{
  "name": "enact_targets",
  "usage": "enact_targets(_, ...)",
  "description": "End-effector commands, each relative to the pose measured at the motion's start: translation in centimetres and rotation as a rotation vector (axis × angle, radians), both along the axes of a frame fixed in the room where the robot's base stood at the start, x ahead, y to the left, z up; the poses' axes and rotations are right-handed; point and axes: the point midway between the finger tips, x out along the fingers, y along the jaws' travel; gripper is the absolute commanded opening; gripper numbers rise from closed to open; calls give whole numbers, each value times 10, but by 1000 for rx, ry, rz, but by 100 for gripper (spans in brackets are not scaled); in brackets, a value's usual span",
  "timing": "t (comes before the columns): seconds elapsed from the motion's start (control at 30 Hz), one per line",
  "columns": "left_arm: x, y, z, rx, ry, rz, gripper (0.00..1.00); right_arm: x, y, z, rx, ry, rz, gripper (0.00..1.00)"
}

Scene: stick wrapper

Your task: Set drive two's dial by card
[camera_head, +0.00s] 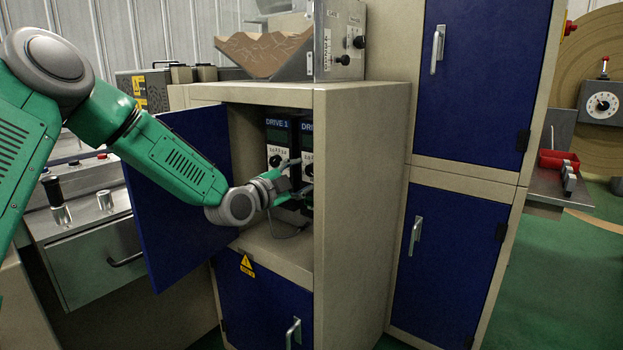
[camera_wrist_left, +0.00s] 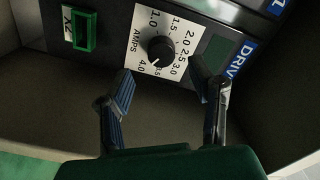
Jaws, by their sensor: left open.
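My left gripper (camera_head: 297,178) reaches into the open cabinet, in front of two dark drive units. The left unit, drive one (camera_head: 277,135), is labelled DRIVE 1; the right one (camera_head: 307,140) has its label cut off by the cabinet side. In the left wrist view my left gripper (camera_wrist_left: 162,78) is open and empty. Its fingertips are near a black dial (camera_wrist_left: 161,51) on a white AMPS scale, apart from the knob. The dial's white mark points down-left, near 4.0. The drive's label there is cut off, so its number is hidden. No card is identifiable. My right gripper is not in view.
The blue cabinet door (camera_head: 178,200) stands open left, behind my arm. The cabinet's right wall (camera_head: 360,190) closes in the drives. A green socket (camera_wrist_left: 82,31) marked X2 sits beside the dial. Tall blue-doored cabinets (camera_head: 440,250) stand right.

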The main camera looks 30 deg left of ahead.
Motion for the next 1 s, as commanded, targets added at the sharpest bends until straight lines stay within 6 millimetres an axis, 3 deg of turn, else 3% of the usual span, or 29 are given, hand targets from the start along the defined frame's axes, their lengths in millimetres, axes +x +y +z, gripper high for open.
enact_targets(0.23, 34, -1, -2, -1, 0, 1, 49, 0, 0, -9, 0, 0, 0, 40)
enact_targets(0.63, 41, -4, 0, 0, 0, 1, 49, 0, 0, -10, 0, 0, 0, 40)
enact_targets(0.77, 41, -3, 0, -1, 1, 1, 3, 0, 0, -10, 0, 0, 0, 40)
enact_targets(1.0, 40, -2, -2, -7, 5, 1, 0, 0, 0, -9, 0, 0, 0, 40)
